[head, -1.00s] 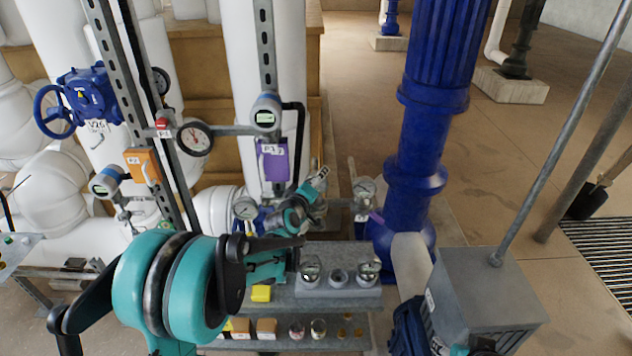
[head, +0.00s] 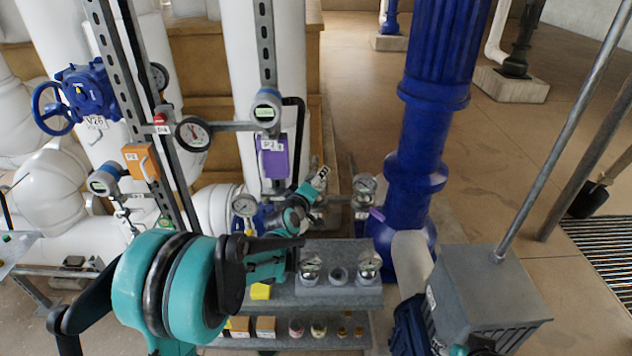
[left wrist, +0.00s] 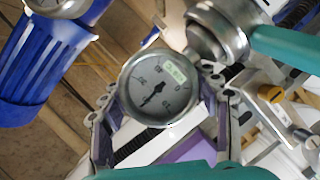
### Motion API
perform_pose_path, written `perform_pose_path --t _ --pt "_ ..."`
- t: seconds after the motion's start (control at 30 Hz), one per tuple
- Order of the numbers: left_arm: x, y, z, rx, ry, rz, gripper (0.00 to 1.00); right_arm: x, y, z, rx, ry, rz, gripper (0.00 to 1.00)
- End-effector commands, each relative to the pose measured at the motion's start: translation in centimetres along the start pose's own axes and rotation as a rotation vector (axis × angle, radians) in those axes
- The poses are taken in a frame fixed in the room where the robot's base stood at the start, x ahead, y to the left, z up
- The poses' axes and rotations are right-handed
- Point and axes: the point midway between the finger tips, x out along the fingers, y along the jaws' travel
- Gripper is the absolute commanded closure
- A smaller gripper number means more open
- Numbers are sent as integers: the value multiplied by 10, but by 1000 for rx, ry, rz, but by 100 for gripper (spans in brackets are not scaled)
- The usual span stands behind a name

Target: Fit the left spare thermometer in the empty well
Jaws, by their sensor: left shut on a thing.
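The stem is hidden behind the dial, and so is the well; I cannot tell whether stem and well touch. On the bench, a block (head: 325,291) holds a left spare (head: 311,265) and a right spare (head: 369,264), with an empty middle socket (head: 340,275). My right gripper is not in view.
A thick blue column (head: 418,140) stands close on the right, a white pipe (head: 268,60) behind. A lower shelf (head: 350,338) holds small parts. A grey box (head: 485,290) stands front right.

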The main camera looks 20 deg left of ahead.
Motion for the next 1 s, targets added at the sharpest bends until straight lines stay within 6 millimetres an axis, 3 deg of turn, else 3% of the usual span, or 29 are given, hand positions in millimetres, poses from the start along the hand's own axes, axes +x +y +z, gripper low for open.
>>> perform_pose_path --t 0.4,0.43,0.5,0.83,1.0 --pt "0 0 0 0 0 0 60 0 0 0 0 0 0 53" --pt "0 0 0 0 0 0 31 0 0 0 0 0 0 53" --pt "0 0 0 0 0 0 15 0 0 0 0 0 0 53" --pt "-2 0 0 0 0 0 15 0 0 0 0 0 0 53" --pt "-21 0 0 -1 0 0 15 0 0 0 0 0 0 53"
